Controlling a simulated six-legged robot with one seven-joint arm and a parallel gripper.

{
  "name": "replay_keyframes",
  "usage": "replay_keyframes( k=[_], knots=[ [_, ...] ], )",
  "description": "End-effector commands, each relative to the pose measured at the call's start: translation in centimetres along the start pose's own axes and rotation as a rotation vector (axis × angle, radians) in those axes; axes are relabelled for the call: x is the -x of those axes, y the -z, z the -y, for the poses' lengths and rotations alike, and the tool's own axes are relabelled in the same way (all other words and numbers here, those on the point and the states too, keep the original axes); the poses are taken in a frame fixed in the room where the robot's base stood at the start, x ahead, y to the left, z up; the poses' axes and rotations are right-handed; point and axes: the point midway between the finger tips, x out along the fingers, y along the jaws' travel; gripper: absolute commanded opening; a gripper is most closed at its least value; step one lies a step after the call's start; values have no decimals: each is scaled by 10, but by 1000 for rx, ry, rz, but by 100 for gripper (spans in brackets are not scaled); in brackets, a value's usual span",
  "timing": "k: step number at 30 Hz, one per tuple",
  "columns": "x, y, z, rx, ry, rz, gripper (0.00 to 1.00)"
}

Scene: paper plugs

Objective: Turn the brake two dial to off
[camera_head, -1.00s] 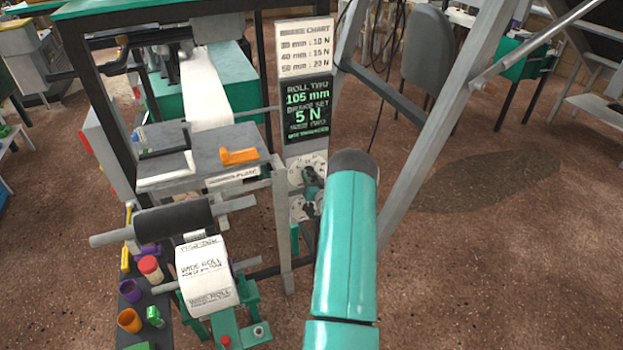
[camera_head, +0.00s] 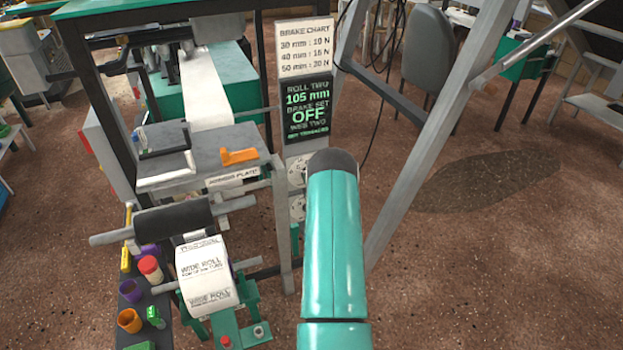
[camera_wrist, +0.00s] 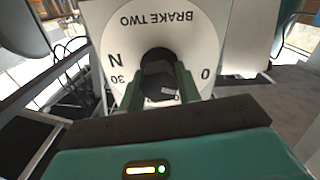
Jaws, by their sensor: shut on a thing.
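The brake two dial is a white round plate (camera_wrist: 192,30) with a dark knob (camera_wrist: 160,78) at its centre. In the wrist view the plate's lettering is upside down, with "BRAKE TWO", "N", "30" and "0" readable. My gripper (camera_wrist: 161,84) is shut on the knob, with a green finger on each side. In the head view my teal arm (camera_head: 333,245) hides the knob and most of the dial plate (camera_head: 297,172). The display (camera_head: 306,106) above the dial reads roll two 105 mm, brake set OFF.
A second round dial (camera_head: 297,208) sits just below, partly hidden. A white wide roll (camera_head: 206,278) on a green stand is at lower left. A grey slanted post (camera_head: 440,120) rises right of my arm. Open brown floor lies further right.

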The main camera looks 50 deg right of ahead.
Motion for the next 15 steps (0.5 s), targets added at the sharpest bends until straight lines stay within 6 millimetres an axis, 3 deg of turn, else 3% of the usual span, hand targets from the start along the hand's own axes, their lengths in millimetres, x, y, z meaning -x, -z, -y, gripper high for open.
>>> replay_keyframes(
  k=[15],
  knots=[
    [0, 0, 0, 123, 0, -2, 10]
  ],
)
